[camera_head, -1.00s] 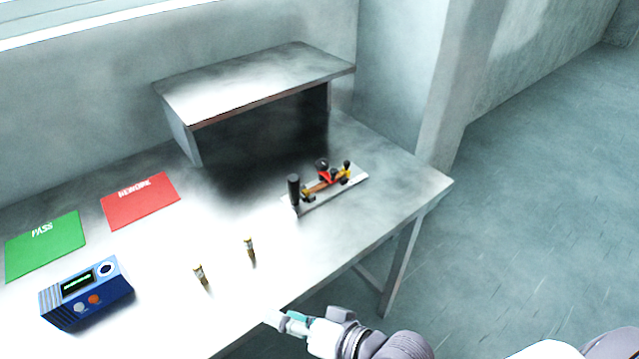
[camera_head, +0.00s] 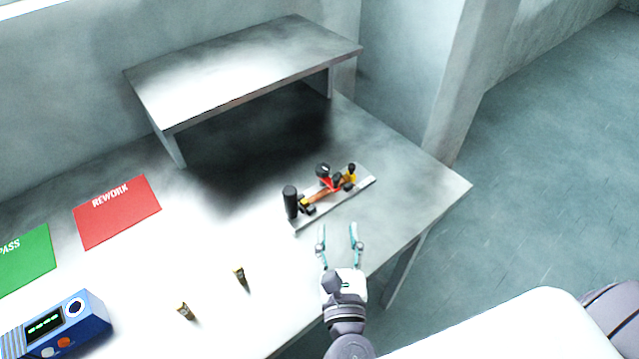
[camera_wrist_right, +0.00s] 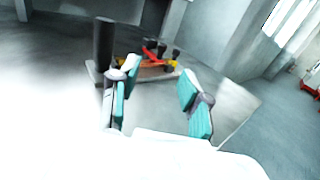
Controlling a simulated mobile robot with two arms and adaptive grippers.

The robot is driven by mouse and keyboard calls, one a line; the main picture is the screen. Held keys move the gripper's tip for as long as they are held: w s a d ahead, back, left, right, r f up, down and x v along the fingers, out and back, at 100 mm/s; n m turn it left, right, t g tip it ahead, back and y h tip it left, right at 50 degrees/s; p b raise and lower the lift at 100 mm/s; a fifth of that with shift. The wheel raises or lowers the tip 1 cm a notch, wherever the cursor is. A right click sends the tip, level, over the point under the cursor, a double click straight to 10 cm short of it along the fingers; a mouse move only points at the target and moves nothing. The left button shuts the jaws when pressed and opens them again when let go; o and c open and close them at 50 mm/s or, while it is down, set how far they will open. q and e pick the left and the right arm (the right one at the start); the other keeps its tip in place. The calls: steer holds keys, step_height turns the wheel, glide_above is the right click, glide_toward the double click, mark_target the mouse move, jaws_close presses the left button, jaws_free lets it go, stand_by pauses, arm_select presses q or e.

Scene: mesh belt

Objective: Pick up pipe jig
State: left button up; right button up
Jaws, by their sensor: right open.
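The pipe jig (camera_head: 328,194) lies on the metal table near its right end. It has a pale flat base, an orange-brown pipe, red and yellow parts, and a black upright post at its left end. My right gripper (camera_head: 339,230) is open and empty in front of the jig, with its teal-padded fingers pointing toward it. In the right wrist view the jig (camera_wrist_right: 150,70) stands beyond the open right gripper (camera_wrist_right: 158,85), apart from the fingers. My left gripper is not in view.
A raised metal shelf (camera_head: 245,72) stands at the table's back. A red REWORK mat (camera_head: 117,215), a green PASS mat (camera_head: 25,262), a blue meter (camera_head: 62,328) and two small brass fittings (camera_head: 240,277) (camera_head: 186,311) lie to the left. The table's right corner (camera_head: 445,190) is bare.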

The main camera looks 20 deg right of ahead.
steer(key=p, duration=0.2)
glide_toward(336, 182)
steer(key=x, duration=0.3)
steer(key=shift+w+a+r, duration=0.1)
steer(key=shift+w, duration=0.2)
steer(key=shift+w+d, duration=0.2)
steer(key=shift+w, duration=0.35)
steer(key=shift+w+d+r+p, duration=0.1)
steer(key=shift+w+p, duration=0.2)
steer(key=shift+p, duration=0.05)
steer(key=p+x, duration=0.1)
steer(key=x, duration=0.2)
steer(key=shift+w+d, duration=0.25)
steer(key=shift+w, duration=0.05)
steer(key=shift+w+d, duration=0.15)
steer(key=shift+w, duration=0.25)
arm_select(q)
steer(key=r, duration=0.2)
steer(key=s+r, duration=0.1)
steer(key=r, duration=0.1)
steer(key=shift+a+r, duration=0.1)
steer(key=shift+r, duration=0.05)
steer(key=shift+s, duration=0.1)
arm_select(e)
steer(key=shift+s, duration=0.1)
steer(key=shift+c, duration=0.2)
jaws_close()
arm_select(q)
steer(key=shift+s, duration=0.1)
